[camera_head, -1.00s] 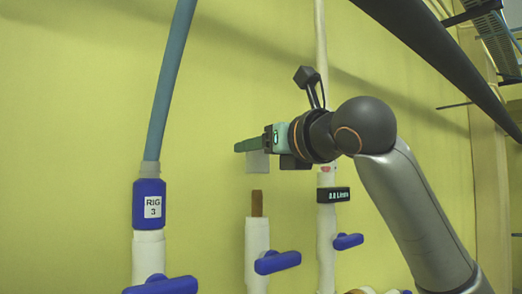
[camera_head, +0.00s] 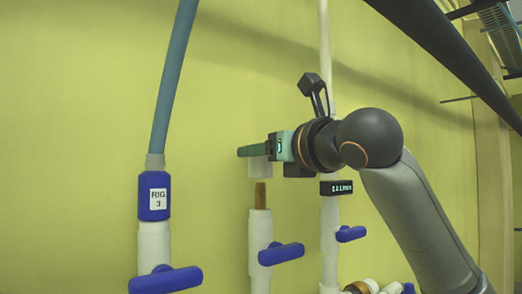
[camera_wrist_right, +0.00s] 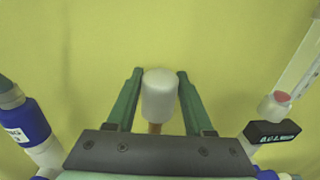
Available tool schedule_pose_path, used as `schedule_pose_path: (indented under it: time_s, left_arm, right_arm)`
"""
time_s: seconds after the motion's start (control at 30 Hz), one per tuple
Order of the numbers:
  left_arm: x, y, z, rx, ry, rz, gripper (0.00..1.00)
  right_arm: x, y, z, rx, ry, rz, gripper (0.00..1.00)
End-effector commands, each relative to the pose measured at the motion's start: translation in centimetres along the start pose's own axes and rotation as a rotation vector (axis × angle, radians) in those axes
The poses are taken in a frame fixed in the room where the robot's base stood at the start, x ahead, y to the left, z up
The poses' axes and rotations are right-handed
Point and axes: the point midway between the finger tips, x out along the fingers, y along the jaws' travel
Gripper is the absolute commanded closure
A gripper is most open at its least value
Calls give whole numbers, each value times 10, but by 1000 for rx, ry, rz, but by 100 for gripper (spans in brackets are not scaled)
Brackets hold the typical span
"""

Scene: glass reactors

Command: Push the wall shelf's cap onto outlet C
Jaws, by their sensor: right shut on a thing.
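A white cap (camera_head: 260,168) is held between the green fingers of my right gripper (camera_head: 254,150). In the right wrist view the cap (camera_wrist_right: 160,96) sits between the two fingers of the gripper (camera_wrist_right: 160,76). Just below the cap is the brown tip (camera_head: 261,194) of a white outlet pipe (camera_head: 260,226) with a blue valve handle. The cap appears nearly in line above the tip, with little or no gap; contact cannot be told. In the wrist view the brown tip (camera_wrist_right: 155,128) is partly hidden behind the cap. No letter shows on this outlet. My left gripper is out of view.
To the left stands a pipe with a blue collar labelled RIG 3 (camera_head: 154,197) and a teal hose (camera_head: 174,75). To the right is a white pipe with a black label band (camera_head: 336,188). The yellow wall (camera_head: 80,120) is close behind.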

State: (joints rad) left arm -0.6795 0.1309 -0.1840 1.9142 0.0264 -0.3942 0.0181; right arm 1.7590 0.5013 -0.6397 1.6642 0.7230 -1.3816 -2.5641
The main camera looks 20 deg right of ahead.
Motion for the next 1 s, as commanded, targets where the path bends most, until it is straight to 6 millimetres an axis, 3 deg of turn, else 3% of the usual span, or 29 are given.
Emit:
schedule_pose_path:
  time_s: [1.0]
  left_arm:
    - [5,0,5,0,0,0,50]
  right_arm:
    - [-1,0,-16,0,-1,1,100]
